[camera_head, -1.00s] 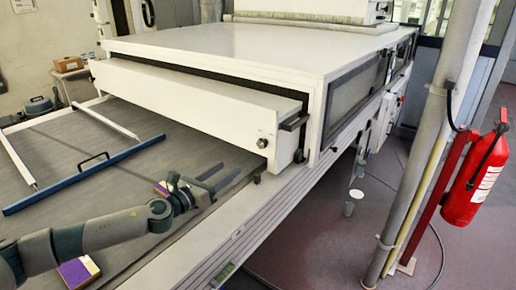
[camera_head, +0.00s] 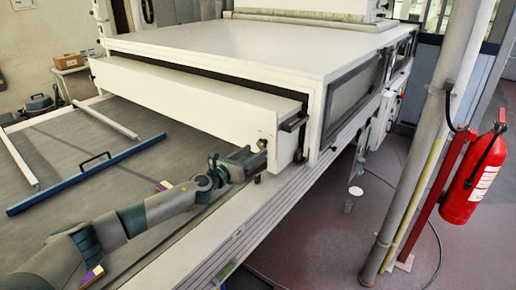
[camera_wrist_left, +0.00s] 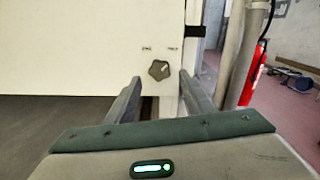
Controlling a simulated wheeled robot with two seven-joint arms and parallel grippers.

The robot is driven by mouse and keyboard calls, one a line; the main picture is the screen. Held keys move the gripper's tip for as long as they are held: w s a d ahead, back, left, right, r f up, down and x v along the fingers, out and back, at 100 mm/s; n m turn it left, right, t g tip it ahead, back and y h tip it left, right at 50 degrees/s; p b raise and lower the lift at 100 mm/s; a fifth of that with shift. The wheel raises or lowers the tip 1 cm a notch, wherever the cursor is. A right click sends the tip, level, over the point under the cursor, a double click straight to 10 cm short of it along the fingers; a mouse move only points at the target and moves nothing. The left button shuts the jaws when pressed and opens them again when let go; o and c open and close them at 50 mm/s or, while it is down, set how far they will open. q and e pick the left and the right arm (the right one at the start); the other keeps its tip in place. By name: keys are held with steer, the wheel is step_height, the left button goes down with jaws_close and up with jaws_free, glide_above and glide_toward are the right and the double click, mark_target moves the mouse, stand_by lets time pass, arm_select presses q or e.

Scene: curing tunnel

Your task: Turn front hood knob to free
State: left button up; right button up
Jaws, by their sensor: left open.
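The hood knob (camera_wrist_left: 159,69) is a small dark, lobed knob on the white front hood (camera_head: 190,103), near its right end. In the left wrist view it has a light mark pointing toward its upper right, with two small labels above it. My left gripper (camera_wrist_left: 161,79) is open; the knob appears between its fingertips, slightly above their middle. The fingers do not visibly clasp it, and I cannot tell whether they touch it. In the head view the left gripper (camera_head: 255,157) is close against the hood's right end. My right gripper is not in view.
A grey belt (camera_head: 65,150) lies before the hood, with a blue bar (camera_head: 85,175) across it. Purple and yellow boxes are partly hidden by my arm. A post (camera_head: 415,160) and a red fire extinguisher (camera_head: 473,182) stand at the right.

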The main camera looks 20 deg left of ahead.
mark_target(260, 147)
arm_select(q)
steer(key=shift+x, duration=1.75)
steer(key=c, duration=1)
